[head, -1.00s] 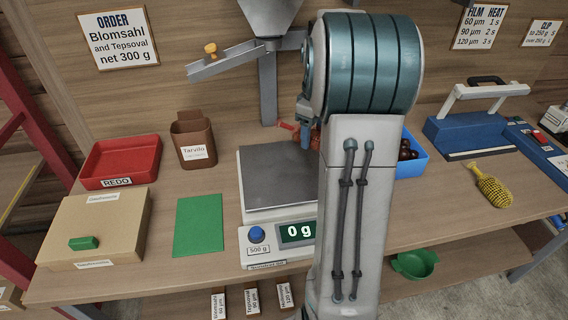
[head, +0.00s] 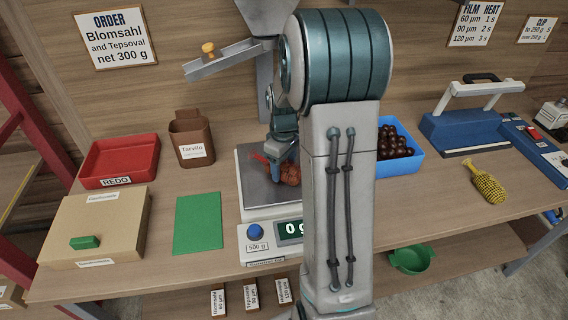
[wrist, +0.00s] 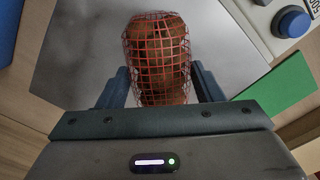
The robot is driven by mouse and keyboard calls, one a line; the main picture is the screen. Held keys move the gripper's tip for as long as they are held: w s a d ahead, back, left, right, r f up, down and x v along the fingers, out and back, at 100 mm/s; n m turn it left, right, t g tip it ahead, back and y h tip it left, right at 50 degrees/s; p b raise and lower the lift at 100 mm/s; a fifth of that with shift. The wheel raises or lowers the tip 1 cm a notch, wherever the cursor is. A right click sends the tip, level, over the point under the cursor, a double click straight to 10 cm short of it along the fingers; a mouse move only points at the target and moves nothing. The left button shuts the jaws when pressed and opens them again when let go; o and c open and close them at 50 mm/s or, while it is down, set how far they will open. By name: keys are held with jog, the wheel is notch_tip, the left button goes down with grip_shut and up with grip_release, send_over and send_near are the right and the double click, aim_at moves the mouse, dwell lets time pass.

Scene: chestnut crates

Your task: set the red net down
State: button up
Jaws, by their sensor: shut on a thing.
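The red net (wrist: 157,55) is a red mesh bag filled with brown chestnuts. My gripper (wrist: 160,88) is shut on it, with a finger on each side in the wrist view. In the head view the net (head: 290,173) is over the steel pan of the scale (head: 250,190), on the pan's right part, partly behind my arm. I cannot tell whether the net touches the pan. The scale's display (head: 290,229) is partly hidden by my arm and shows a 0.
A blue box of chestnuts (head: 416,164) stands right of the scale. A green mat (head: 198,223) lies left of it, beside a cardboard box (head: 120,220). A red REDO tray (head: 92,182) and a brown Tarvilo container (head: 183,128) stand behind. A metal chute (head: 235,58) hangs above.

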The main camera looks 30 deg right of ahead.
aim_at(284, 162)
jog(key=shift+f, duration=0.2)
jog(key=o, duration=1.1)
jog(key=shift+r, duration=0.15)
notch_tip(284, 162, up, 11)
jog(key=shift+s+a+m+t, duration=0.5)
jog(key=shift+s+a+m, duration=0.45)
jog(key=shift+s+a, duration=1.75)
jog(key=shift+s+a+m+t, duration=0.5)
jog(key=shift+s+a+m, duration=0.9)
jog(key=shift+s, duration=2.25)
jog(key=shift+s+a+m+t, duration=0.55)
jog(key=shift+s+a, duration=2.1)
jog(key=shift+s, duration=0.5)
